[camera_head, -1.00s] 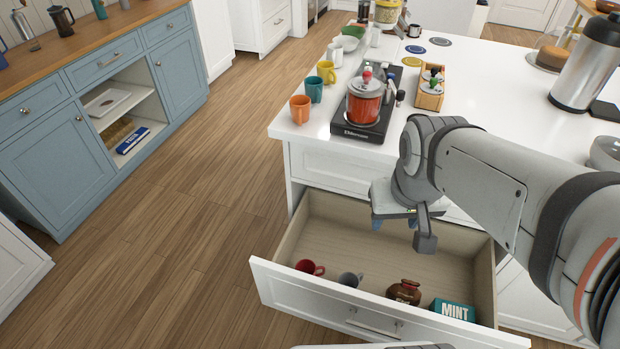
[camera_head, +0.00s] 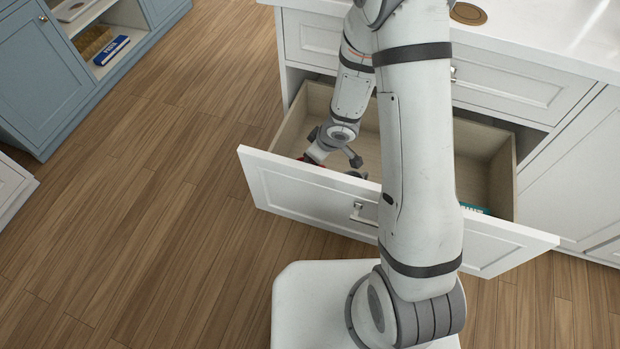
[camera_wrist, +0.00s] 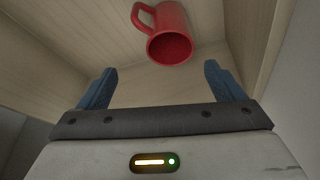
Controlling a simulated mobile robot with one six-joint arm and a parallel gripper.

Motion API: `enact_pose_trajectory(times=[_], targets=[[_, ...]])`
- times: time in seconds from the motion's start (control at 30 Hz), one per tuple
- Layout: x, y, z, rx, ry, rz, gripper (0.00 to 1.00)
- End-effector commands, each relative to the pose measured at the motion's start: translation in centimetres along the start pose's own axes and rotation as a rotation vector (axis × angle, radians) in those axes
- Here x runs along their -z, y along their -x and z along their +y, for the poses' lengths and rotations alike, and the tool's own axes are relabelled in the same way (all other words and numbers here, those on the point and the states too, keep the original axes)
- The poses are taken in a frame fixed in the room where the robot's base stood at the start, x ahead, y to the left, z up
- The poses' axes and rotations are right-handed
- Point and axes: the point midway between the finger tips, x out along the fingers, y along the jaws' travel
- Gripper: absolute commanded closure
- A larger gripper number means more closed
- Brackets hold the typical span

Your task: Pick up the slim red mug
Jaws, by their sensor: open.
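The red mug (camera_wrist: 172,32) lies in the open drawer (camera_head: 310,199). In the wrist view it is at the top centre, its round mouth facing the camera and its handle at the upper left. Only a small red part of it (camera_head: 308,160) shows in the head view, near the drawer's left end. My gripper (camera_wrist: 161,68) is open, its two blue fingers spread and empty. The mug appears beyond the fingertips, roughly between them and slightly right of centre. In the head view my arm reaches down into the drawer, and the fingers are mostly hidden.
The drawer's wooden walls and white front surround my gripper closely. A teal box (camera_head: 474,208) shows at the drawer's right, mostly hidden by my arm and the front. The white countertop (camera_head: 560,32) stands above. The wooden floor (camera_head: 150,230) at left is clear.

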Motion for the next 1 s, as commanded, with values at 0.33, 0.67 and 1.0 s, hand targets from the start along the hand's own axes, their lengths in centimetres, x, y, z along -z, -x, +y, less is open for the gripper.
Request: enact_pose_trajectory(times=[0.33,0.67,1.0], targets=[[-0.5,-4.7,-1.7,0.063,0.031,0.013,0.12],[-0.8,-8.0,-1.7,0.06,0.03,0.013,0.12],[-0.6,-9.8,-1.8,0.06,0.03,0.013,0.12]])
